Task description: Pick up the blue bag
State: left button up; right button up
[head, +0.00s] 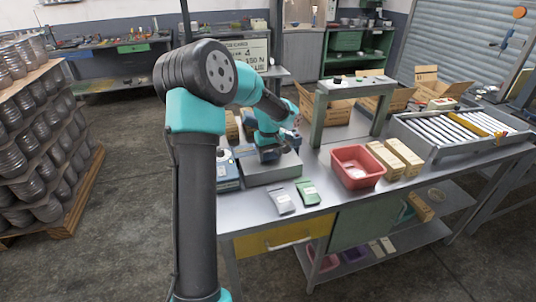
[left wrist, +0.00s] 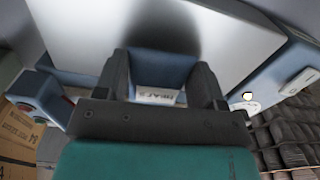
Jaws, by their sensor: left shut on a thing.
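The blue bag (left wrist: 163,68) shows in the left wrist view between the two dark fingers of my left gripper (head: 269,152), which is shut on it. A white label with dark print shows on the bag. The bag is right at the shiny metal pan (head: 284,171); I cannot tell whether it still touches it. In the head view my gripper is low over the pan and hides most of the bag. My right gripper is not in view.
A grey bag (head: 281,201) and a green bag (head: 308,191) lie on the table in front of the pan. A red bin (head: 357,167) and cardboard boxes (head: 404,157) stand to the right. A blue device (head: 227,171) is at the pan's left.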

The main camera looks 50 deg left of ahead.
pick_arm(q)
jog(key=shift+r, duration=0.1)
jog(key=shift+r, duration=1.8)
jog(key=s+d+r, duration=0.1)
jog(key=s+d, duration=0.9)
jog(key=d, duration=0.1)
jog(key=shift+s+d, duration=0.35)
jog(key=shift+d, duration=0.05)
jog(key=shift+d, duration=0.15)
